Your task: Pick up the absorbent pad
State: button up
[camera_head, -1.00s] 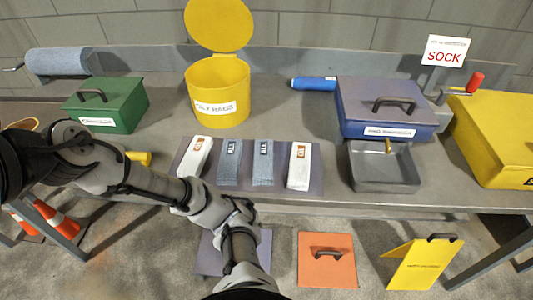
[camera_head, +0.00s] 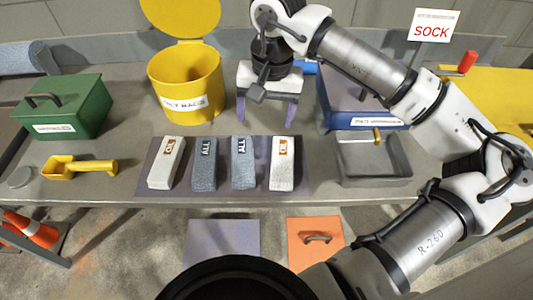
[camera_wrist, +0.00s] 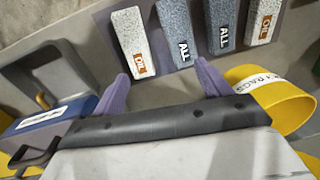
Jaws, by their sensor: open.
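Two white pads labelled OIL and two grey pads labelled ALL lie in a row on a dark purple-grey mat (camera_head: 208,185). The left white pad (camera_head: 166,163) and right white pad (camera_head: 282,164) flank the left grey pad (camera_head: 205,164) and right grey pad (camera_head: 242,163). My gripper (camera_head: 265,120) is open and empty, pointing down above the bench behind the right-hand pads. In the wrist view, its purple fingers (camera_wrist: 161,72) are apart, with a white pad (camera_wrist: 133,45) and a grey pad (camera_wrist: 174,32) beyond them, not between them.
The yellow bin (camera_head: 187,85) with raised lid stands left of my gripper. The blue box (camera_head: 362,98) and grey tray (camera_head: 375,160) are to its right. A green box (camera_head: 65,108) and yellow scoop (camera_head: 78,167) are at left. The bench edge lies in front of the mat.

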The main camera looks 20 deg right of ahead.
jog(key=d+h, duration=0.1)
jog(key=d, duration=0.3)
jog(key=p, duration=0.2)
send_over(283, 158)
notch_tip(283, 158, down, 8)
jog(key=shift+w+a+r, duration=0.15)
jog(key=shift+r, duration=0.05)
jog(key=f, duration=0.1)
jog(key=f+p, duration=0.1)
jog(key=f, duration=0.1)
jog(key=f+p, duration=0.1)
jog(key=f, duration=0.1)
jog(key=shift+s, duration=0.25)
jog(key=shift+f, duration=0.6)
jog(key=c, duration=1.1)
